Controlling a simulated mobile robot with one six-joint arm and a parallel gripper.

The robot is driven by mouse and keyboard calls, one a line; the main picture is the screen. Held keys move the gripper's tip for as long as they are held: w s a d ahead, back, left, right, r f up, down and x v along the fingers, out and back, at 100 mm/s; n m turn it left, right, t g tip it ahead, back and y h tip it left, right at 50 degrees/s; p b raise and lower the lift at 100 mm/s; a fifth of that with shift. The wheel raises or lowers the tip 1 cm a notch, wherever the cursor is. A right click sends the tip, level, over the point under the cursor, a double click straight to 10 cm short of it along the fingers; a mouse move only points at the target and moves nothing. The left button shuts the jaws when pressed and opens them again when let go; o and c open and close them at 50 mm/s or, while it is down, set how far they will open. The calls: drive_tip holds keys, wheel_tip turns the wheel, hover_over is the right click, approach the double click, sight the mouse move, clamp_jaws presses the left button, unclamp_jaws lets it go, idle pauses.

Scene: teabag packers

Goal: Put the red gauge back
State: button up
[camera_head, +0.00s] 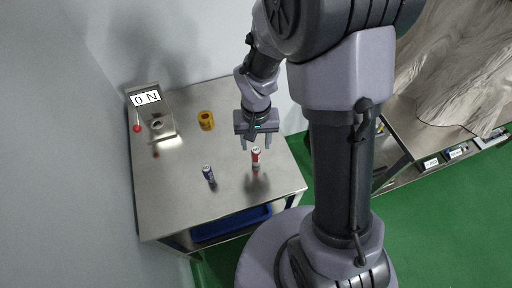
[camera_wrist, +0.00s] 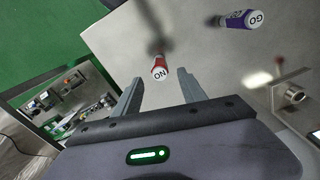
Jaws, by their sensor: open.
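The red gauge (camera_head: 255,157) is a small red cylinder with a white marked top. It stands upright on the metal table (camera_head: 180,206), towards its right side. In the wrist view the red gauge (camera_wrist: 159,66) shows "NO" on its top and lies just past the gap between my fingertips. My gripper (camera_head: 257,146) points down close to the gauge, with its fingers apart and nothing between them. The gripper's fingers also show in the wrist view (camera_wrist: 162,78). I cannot tell exactly how high the fingertips are relative to the gauge top.
A purple gauge marked "GO" (camera_wrist: 243,20) stands left of the red one in the head view (camera_head: 208,173). A yellow ring-shaped part (camera_head: 206,120) and a force tester reading "0 N" (camera_head: 146,98) stand farther back. A blue bin (camera_head: 230,225) sits below the table.

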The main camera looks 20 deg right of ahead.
wheel_tip(320, 180, up, 13)
drive_tip(key=s+t, duration=0.2)
drive_tip(key=s+a+r+m+t+y, duration=0.1)
drive_tip(key=s+a+r+t+y, duration=0.1)
drive_tip(key=s+r, duration=0.8)
drive_tip(key=shift+s+a+r+t+p, duration=0.35)
drive_tip(key=shift+s+a+r+t, duration=0.05)
drive_tip(key=shift+a+r+t, duration=0.55)
drive_tip(key=shift+f+b, duration=0.4)
drive_tip(key=shift+f, duration=0.05)
